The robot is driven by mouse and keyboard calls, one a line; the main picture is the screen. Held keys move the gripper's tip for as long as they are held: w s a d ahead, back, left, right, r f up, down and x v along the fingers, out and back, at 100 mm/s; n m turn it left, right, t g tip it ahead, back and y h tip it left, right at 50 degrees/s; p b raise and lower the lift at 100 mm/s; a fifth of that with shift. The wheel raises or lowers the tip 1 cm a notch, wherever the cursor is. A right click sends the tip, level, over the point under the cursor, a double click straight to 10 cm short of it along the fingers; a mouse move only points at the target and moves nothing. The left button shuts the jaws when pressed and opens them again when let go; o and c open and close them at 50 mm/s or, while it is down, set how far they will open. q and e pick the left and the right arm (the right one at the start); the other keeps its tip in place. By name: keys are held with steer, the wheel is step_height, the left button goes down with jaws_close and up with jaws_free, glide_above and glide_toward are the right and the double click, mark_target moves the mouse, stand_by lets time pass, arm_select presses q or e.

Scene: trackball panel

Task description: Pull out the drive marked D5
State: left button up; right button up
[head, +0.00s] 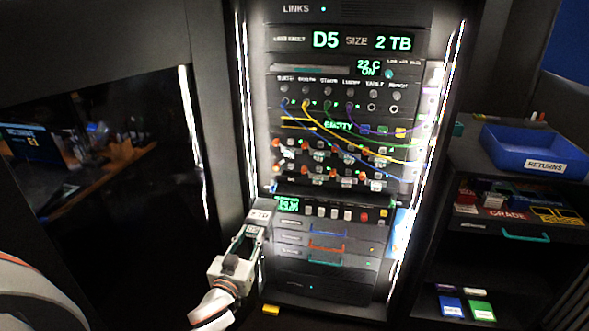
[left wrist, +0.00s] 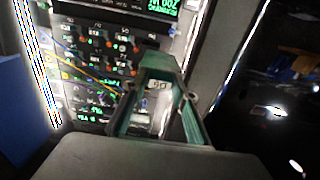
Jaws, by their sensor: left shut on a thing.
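A display (head: 345,41) at the top of the lit rack reads D5, size 2 TB. My left gripper (head: 250,232) is at the rack's lower left edge, shut on a small grey piece with a pale label (head: 261,214), which looks like a drive. The label is too small to read surely. In the left wrist view, the label (left wrist: 157,85) shows between the fingers of my left gripper (left wrist: 160,100). I cannot tell whether the piece is clear of its slot. My right gripper is not in view.
Drawers with blue, orange and teal handles (head: 326,247) sit low in the rack. Coloured cables (head: 345,125) hang across its middle. A blue RETURNS tray (head: 520,148) stands on a shelf at right. A dark glass panel (head: 100,150) is at left.

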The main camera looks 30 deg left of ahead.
mark_target(273, 208)
arm_select(q)
steer(key=w+b, duration=0.1)
steer(key=w, duration=1)
steer(key=shift+w+b, duration=0.3)
steer(key=shift+w, duration=0.5)
